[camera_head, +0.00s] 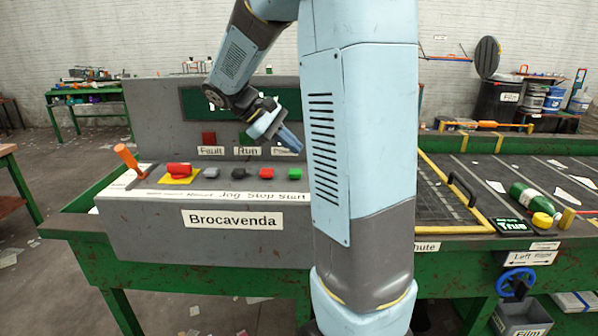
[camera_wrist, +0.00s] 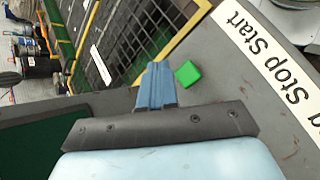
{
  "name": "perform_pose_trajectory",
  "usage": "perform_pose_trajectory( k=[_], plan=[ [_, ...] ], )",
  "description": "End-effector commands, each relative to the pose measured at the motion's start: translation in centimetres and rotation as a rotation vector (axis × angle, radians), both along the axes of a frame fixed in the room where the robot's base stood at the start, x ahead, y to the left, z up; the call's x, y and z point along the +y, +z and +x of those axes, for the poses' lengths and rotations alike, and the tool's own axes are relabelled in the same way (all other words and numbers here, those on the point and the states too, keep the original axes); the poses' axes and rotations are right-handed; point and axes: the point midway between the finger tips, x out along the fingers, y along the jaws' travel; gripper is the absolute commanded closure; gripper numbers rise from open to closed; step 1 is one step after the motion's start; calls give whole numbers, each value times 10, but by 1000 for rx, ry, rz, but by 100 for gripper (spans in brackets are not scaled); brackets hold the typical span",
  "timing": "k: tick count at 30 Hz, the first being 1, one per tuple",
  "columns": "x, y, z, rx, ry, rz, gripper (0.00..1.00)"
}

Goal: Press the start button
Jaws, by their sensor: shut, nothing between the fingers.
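The green start button (camera_head: 295,174) is at the right end of the button row on the grey Brocavenda console (camera_head: 150,229). The "Start" label lies in front of it. The button also shows in the wrist view as a green block (camera_wrist: 187,74), just right of my fingertips. My gripper (camera_head: 292,141) is shut and empty, pointing down to the right above and behind the button in the head view. In the wrist view the shut blue fingers (camera_wrist: 156,75) appear close beside the button; I cannot tell the exact gap. The button's top is uncovered.
A red button (camera_head: 266,174), a black one (camera_head: 238,174), a grey one (camera_head: 214,186) and a larger red button (camera_head: 179,169) on yellow share the console. An orange lever (camera_head: 127,158) stands at its left end. The upright panel rises behind. A yellow-edged grate (camera_head: 440,205) lies right.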

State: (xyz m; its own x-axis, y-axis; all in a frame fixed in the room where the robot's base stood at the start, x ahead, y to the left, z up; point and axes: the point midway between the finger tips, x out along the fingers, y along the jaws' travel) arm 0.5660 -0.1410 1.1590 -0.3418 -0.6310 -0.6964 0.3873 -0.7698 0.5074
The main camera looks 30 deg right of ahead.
Motion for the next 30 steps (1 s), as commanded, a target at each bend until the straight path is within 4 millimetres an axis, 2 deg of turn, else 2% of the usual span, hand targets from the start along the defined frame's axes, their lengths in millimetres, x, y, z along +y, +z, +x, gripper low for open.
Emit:
perform_pose_trajectory(
  k=[6, 12, 30],
  plan=[
    [0, -22, 0, 1, 0, 0, 100],
    [0, -33, 0, 1, 1, 1, 100],
    [1, -35, 0, 0, 2, 0, 100]
  ],
)
